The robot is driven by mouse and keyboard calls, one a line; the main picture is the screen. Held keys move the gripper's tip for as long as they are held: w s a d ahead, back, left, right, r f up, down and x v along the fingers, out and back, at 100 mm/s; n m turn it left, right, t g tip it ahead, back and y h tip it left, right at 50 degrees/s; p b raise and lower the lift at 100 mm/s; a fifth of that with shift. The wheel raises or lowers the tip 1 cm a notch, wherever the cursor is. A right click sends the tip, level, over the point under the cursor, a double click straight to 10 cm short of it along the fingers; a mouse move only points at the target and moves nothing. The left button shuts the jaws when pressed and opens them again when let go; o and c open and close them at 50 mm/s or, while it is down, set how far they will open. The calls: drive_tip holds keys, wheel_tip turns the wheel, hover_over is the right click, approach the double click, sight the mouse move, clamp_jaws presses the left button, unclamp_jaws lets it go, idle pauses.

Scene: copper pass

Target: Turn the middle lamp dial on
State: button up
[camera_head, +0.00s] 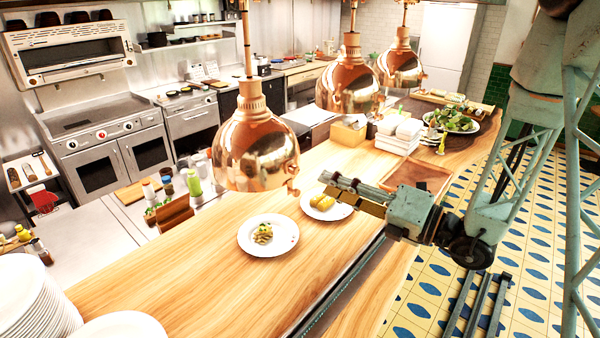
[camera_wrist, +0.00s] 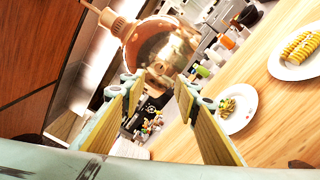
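Three copper dome lamps hang in a row over the wooden counter. The middle lamp (camera_head: 348,85) hangs behind and above my gripper; I cannot make out a dial on it. The nearest lamp (camera_head: 256,150) is left of my gripper and has a small copper knob (camera_head: 292,190) low on its right side. The far lamp (camera_head: 401,66) is to the right. My gripper (camera_head: 335,186) points left, level with the nearest lamp's lower rim. In the wrist view my gripper (camera_wrist: 158,86) is open and empty, with a copper lamp (camera_wrist: 160,50) beyond its fingertips, apart from them.
Two plates of food, a near plate (camera_head: 268,236) and a farther plate (camera_head: 327,207), sit on the counter (camera_head: 190,270) below. White containers (camera_head: 399,135) and a wooden tray (camera_head: 418,174) lie farther right. Plate stacks (camera_head: 35,305) stand at front left.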

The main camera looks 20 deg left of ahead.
sight(297, 171)
drive_tip(key=shift+p+x, duration=0.75)
drive_tip(key=shift+x, duration=4.45)
drive_tip(key=shift+c, duration=0.7)
drive_tip(key=c, duration=0.7)
